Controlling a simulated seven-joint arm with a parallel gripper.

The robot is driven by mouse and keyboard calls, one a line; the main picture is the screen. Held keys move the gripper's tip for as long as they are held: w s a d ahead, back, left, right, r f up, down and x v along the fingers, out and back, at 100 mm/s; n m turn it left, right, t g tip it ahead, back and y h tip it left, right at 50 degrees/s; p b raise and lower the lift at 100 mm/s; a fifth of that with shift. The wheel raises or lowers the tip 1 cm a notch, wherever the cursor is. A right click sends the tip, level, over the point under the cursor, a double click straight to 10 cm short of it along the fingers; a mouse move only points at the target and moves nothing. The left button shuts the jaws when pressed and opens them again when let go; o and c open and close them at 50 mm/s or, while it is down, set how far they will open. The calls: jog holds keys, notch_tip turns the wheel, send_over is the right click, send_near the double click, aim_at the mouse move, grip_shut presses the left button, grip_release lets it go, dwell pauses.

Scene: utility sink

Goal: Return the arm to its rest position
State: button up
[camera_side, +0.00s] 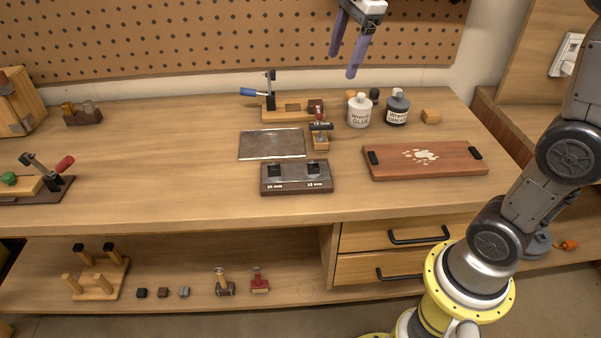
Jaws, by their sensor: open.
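My gripper (345,48) is at the top of the view, above the back of the workbench and in front of the pegboard. Its two purple fingers point down and are spread apart. Nothing is between them. My arm rises along the right side of the view, and part of it is cut off by the top edge. The gripper is well clear of the things on the bench.
The wooden workbench (180,185) holds a metal plate (272,145), a dark block with two knobs (296,180), a toggle clamp (285,108), white glue bottle (359,112), grey-capped bottle (397,109) and a red-brown board (440,160). The pegboard (200,35) stands behind.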

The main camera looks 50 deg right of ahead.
jog(key=s+a+n+t, duration=0.1)
jog(key=s+a+n, duration=0.25)
jog(key=s, duration=0.35)
jog(key=s+f+n, duration=0.5)
jog(key=s+n, duration=0.1)
jog(key=n, duration=0.3)
jog(key=s+a+f+n+t, duration=0.1)
jog(key=s+f+n, duration=0.4)
jog(key=n, duration=0.5)
jog(key=shift+s+a, duration=0.3)
jog(key=shift+s, duration=0.7)
